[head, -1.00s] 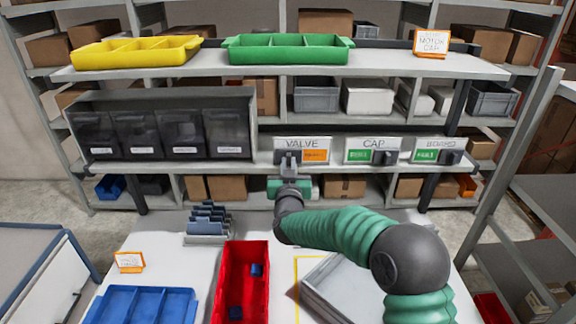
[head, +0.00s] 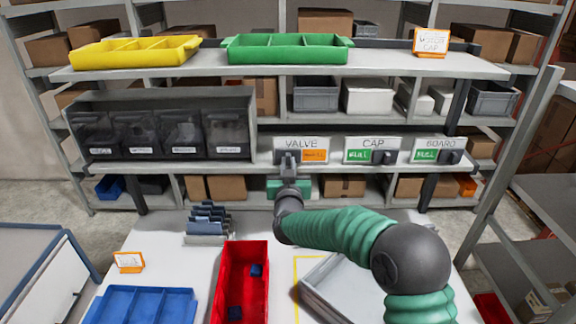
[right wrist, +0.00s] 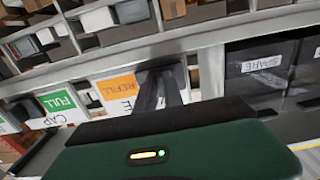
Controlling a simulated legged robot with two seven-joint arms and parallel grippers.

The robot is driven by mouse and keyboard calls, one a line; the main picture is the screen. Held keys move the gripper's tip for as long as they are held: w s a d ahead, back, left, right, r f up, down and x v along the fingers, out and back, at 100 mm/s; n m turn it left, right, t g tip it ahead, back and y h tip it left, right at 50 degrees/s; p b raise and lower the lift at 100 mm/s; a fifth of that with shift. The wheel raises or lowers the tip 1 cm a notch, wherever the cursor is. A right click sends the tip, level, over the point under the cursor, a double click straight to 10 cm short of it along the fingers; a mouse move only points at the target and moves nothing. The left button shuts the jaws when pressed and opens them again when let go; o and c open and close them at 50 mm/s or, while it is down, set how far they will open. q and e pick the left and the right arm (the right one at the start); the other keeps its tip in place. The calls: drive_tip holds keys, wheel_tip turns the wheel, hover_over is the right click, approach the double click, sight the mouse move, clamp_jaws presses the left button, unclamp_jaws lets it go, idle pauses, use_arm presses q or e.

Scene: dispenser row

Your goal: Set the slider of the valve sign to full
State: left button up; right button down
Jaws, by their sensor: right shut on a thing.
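The valve sign (head: 301,143) is a white plate on the front edge of the middle shelf. Its orange window (head: 315,156) shows at the right, and it reads REFILL in the right wrist view (right wrist: 118,87). Its dark slider (head: 281,156) is at the left end of the sign. My right gripper (head: 289,161) is shut on the slider, with its fingers pointing at the sign; the fingers partly hide the slider. The right wrist view also shows the fingers (right wrist: 160,92) at the slider. My left gripper is not in view.
The cap sign (head: 373,144) and board sign (head: 438,144), to the right, show green FULL windows with dark sliders at their right ends. Dark bins (head: 180,134) stand left of the valve sign. A table with a red tray (head: 219,285) and a blue tray is below.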

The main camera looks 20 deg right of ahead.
drive_tip(key=shift+r, duration=0.15)
drive_tip(key=d+b, duration=0.1)
drive_tip(key=d, duration=0.1)
drive_tip(key=s+d+b, duration=0.1)
drive_tip(key=d+b, duration=0.1)
drive_tip(key=d, duration=0.1)
drive_tip(key=s+d+b, duration=0.1)
drive_tip(key=d, duration=0.1)
drive_tip(key=shift+s+d, duration=0.1)
drive_tip(key=shift+d, duration=0.5)
drive_tip(key=shift+a+r, duration=0.1)
drive_tip(key=shift+a, duration=0.1)
